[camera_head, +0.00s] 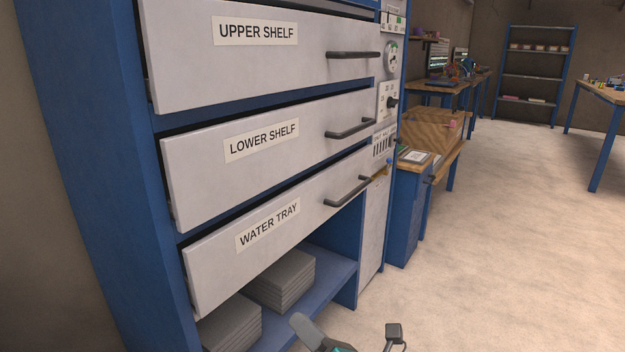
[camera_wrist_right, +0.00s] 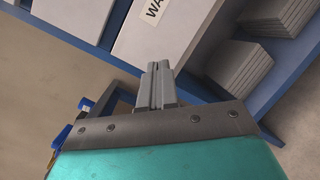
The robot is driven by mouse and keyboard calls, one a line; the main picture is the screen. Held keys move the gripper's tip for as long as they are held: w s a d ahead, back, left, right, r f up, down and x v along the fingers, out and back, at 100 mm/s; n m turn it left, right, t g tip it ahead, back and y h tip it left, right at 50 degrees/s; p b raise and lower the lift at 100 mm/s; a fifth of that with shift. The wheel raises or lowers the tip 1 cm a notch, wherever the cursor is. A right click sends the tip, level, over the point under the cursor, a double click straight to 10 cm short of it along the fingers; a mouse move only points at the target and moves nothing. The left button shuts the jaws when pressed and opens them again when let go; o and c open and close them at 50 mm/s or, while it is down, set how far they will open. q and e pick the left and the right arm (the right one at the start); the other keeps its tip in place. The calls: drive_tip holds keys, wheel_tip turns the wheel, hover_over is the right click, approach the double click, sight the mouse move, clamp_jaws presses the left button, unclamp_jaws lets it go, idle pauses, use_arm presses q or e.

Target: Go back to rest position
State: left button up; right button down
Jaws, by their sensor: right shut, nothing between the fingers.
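My right gripper (camera_head: 303,328) is at the bottom edge of the head view, in front of the blue cabinet (camera_head: 95,200) and near its lower open compartment. The right wrist view shows its two grey fingers (camera_wrist_right: 158,72) pressed together, shut and empty. They are apart from the water tray drawer (camera_head: 275,232), whose label is partly visible in the wrist view. My left gripper is not in view.
The upper shelf drawer (camera_head: 262,55) and lower shelf drawer (camera_head: 262,145) stick out from the cabinet. Stacked grey slabs (camera_head: 280,280) lie beneath. A wooden crate (camera_head: 432,130) stands beyond. Open floor (camera_head: 500,240) lies to the right.

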drive_tip(key=s+d+f+m+g+h, duration=0.2)
drive_tip(key=s+d+f+m+h, duration=0.45)
drive_tip(key=m, duration=0.85)
drive_tip(key=s+d+f+m+g+h, duration=0.1)
drive_tip(key=s+d+f+m+h, duration=0.2)
drive_tip(key=s+d+f+m, duration=0.9)
use_arm(q)
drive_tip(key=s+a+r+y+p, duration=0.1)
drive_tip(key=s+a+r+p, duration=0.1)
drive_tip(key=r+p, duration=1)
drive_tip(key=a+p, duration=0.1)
drive_tip(key=p, duration=0.5)
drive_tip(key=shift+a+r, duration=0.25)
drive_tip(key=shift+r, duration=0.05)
use_arm(e)
wheel_tip(320, 180, up, 18)
drive_tip(key=w+m, duration=0.1)
drive_tip(key=m, duration=0.3)
drive_tip(key=shift+w+d+m+h, duration=0.3)
drive_tip(key=shift+d+h, duration=0.1)
drive_tip(key=shift+h, duration=0.05)
drive_tip(key=shift+f, duration=0.1)
